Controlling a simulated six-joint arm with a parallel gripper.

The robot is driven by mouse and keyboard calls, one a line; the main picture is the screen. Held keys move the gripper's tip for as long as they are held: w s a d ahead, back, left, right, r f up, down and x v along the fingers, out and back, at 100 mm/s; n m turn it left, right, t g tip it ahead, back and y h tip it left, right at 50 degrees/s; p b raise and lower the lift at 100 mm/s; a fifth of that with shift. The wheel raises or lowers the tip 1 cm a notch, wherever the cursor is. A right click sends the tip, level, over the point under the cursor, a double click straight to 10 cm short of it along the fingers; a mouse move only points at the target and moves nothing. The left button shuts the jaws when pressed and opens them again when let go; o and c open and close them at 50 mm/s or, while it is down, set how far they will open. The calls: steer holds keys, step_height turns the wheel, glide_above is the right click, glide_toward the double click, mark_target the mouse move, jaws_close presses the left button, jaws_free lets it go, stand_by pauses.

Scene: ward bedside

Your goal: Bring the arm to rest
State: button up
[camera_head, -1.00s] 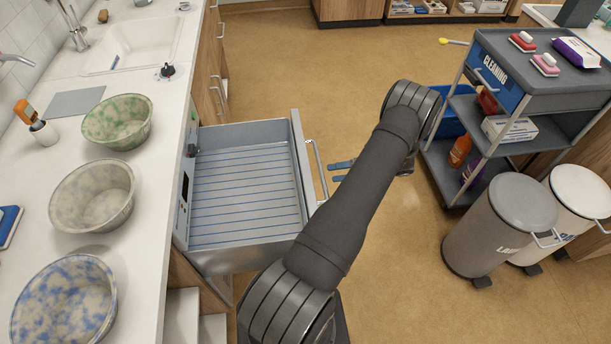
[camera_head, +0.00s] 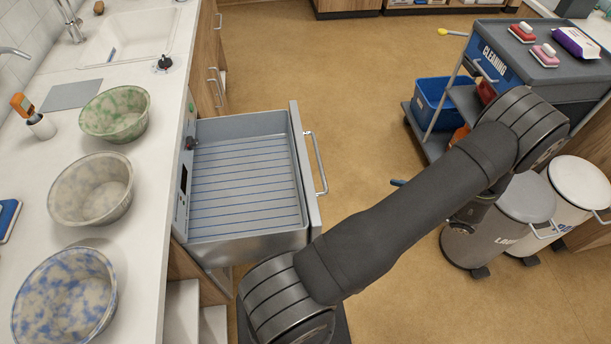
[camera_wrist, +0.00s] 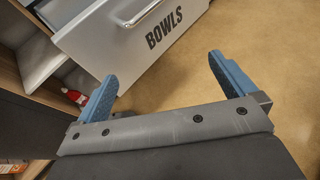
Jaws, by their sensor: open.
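My gripper (camera_wrist: 165,82) shows in the wrist view with its two blue fingers wide apart and nothing between them. It hangs over the floor, apart from the front of the drawer marked BOWLS (camera_wrist: 150,30). In the head view my arm crosses the lower right of the picture and hides most of the gripper; only a blue fingertip (camera_head: 397,182) shows. The drawer (camera_head: 248,190) stands pulled out and empty, with ribbed blue lines on its bottom.
Green (camera_head: 115,115), beige (camera_head: 92,190) and blue (camera_head: 65,298) speckled bowls stand on the counter at the left. A cleaning cart (camera_head: 508,62) and two lidded bins, one grey (camera_head: 527,198) and one white (camera_head: 580,184), stand at the right near my arm. The floor beyond the drawer is clear.

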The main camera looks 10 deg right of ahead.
steer(key=x, duration=0.8)
stand_by(0.4)
steer(key=v, duration=1)
